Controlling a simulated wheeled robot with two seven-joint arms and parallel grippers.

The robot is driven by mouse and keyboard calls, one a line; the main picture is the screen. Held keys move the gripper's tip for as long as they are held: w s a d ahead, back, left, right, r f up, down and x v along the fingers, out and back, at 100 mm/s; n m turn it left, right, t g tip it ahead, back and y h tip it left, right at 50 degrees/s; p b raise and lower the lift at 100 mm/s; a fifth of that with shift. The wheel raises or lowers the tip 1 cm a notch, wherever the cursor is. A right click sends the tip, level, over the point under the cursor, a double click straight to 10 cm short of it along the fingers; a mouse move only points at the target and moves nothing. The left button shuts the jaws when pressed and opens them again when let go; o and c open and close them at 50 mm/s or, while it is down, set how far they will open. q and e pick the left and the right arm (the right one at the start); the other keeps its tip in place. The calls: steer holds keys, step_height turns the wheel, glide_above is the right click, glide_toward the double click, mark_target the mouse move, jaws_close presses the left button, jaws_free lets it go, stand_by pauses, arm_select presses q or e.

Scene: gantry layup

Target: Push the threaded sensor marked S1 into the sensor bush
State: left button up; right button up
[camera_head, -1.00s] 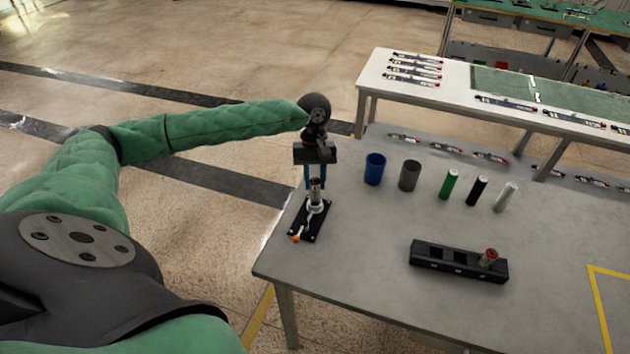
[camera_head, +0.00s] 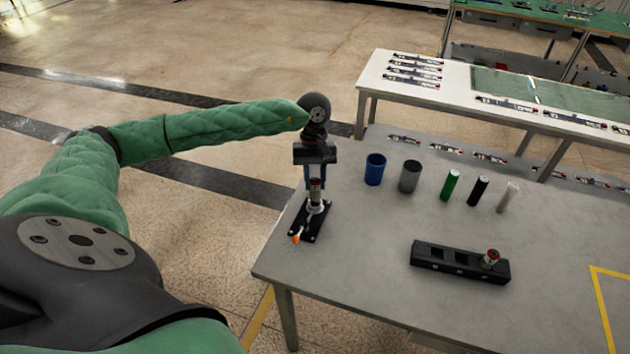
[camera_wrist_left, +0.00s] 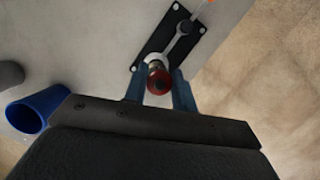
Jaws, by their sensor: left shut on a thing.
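My left gripper (camera_head: 316,182) points down at the table's left end, its blue fingers shut on a threaded sensor (camera_head: 316,191). In the left wrist view the sensor (camera_wrist_left: 158,80) shows a red ring and dark centre between the fingers (camera_wrist_left: 160,92). The sensor stands upright over the light ring of the sensor bush (camera_head: 315,207), which is on a black base plate (camera_head: 306,224) with a small lever tipped in orange. I cannot tell how deep the sensor sits in the bush. No S1 mark is legible. My right gripper is not in view.
A black block with square pockets (camera_head: 440,266) holds another red-topped sensor (camera_head: 491,259). A blue cup (camera_head: 375,170), a grey cup (camera_head: 410,176) and green, black and white cylinders stand behind it. The table's left edge is close beside the base plate.

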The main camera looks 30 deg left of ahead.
arm_select(q)
steer(key=shift+b, duration=0.7)
stand_by(0.7)
steer(key=shift+f+b, duration=1.5)
steer(key=shift+b, duration=0.45)
steer(key=o, duration=1.1)
steer(key=shift+r, duration=0.1)
steer(key=b+v, duration=0.2)
steer(key=v, duration=0.4)
steer(key=shift+w+a+r, duration=0.1)
steer(key=shift+r, duration=0.1)
steer(key=shift+w+a+r, duration=0.1)
steer(key=shift+r, duration=0.5)
